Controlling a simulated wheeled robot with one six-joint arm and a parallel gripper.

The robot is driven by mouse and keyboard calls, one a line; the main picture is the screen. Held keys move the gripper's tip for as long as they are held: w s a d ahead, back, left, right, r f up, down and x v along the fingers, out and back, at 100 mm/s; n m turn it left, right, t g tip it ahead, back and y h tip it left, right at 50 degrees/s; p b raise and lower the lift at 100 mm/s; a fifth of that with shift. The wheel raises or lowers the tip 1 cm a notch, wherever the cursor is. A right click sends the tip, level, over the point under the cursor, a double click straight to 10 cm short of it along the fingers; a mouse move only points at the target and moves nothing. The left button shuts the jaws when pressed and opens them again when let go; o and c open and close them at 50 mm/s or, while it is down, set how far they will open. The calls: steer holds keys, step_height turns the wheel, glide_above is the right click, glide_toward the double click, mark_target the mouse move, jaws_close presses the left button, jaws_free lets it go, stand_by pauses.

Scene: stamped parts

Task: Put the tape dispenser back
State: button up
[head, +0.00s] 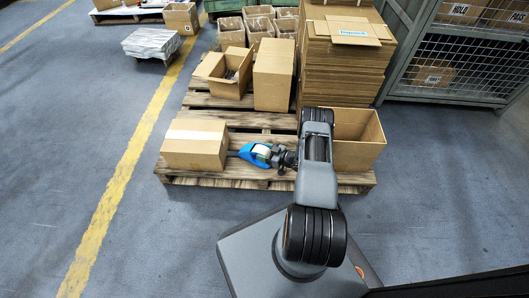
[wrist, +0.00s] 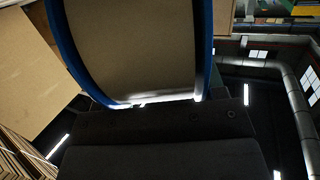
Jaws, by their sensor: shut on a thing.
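The blue tape dispenser (head: 258,153) with a roll of tape shows in the head view above the front part of the wooden pallet (head: 225,178). It is just right of a closed, taped carton (head: 195,145). My gripper (head: 276,157) is shut on the dispenser from its right side. In the wrist view the tape dispenser (wrist: 140,45) fills the upper middle, its tan roll framed by blue edges, close to the dark gripper body (wrist: 160,135). The fingertips are mostly hidden. I cannot tell whether the dispenser touches the pallet.
An open carton (head: 358,140) stands right of my arm on the pallet. Behind are an upright carton (head: 273,75), an open box (head: 227,75) and a tall stack of flat cardboard (head: 342,60). A mesh cage (head: 455,65) stands at the right.

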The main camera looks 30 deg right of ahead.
steer(key=o, duration=1.5)
steer(key=shift+f, duration=0.55)
steer(key=shift+o, duration=0.2)
steer(key=shift+s, duration=0.1)
steer(key=r+p+v, duration=0.1)
steer(key=p+v, duration=0.3)
steer(key=v, duration=1)
